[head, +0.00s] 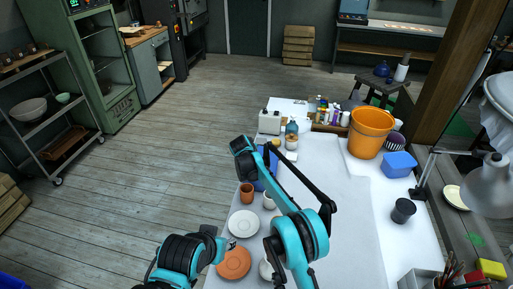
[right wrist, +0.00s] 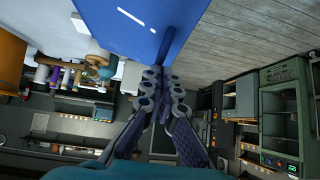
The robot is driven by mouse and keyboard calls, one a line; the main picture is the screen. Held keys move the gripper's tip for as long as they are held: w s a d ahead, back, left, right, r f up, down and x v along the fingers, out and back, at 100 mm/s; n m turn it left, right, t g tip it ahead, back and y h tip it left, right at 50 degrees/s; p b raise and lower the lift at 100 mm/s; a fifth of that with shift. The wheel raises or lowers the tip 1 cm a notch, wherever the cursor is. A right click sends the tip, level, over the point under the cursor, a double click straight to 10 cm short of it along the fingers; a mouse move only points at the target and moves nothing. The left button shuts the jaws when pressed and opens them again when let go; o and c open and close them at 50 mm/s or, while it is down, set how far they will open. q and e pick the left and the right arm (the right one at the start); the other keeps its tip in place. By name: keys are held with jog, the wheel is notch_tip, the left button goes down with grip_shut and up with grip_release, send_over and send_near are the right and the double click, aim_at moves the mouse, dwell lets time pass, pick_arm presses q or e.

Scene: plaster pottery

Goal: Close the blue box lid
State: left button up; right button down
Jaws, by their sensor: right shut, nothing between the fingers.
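The blue box (head: 261,184) stands on the white-covered table in the head view, mostly hidden behind my right arm. In the right wrist view a large flat blue panel (right wrist: 130,28) of it fills the top, with a darker blue edge face beside it. How far the lid is open cannot be told. My right gripper (right wrist: 163,78) is shut and empty, its fingertips close to the panel's lower edge; contact is unclear. My left gripper (head: 230,243) is low at the front left of the table, near an orange plate (head: 234,263); its jaws are too small to read.
A white plate (head: 243,223) and a brown cup (head: 246,193) stand near the box. Bottles (head: 291,134) and a white container (head: 269,122) stand behind it. An orange bucket (head: 370,131) and a blue tub (head: 399,164) are at the right.

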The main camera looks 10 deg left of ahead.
jog(key=shift+a+f+b, duration=0.15)
jog(key=shift+a+f, duration=0.25)
jog(key=shift+f, duration=0.3)
jog(key=shift+a+f+b, duration=0.15)
jog(key=shift+a+f, duration=0.25)
jog(key=shift+f, duration=0.3)
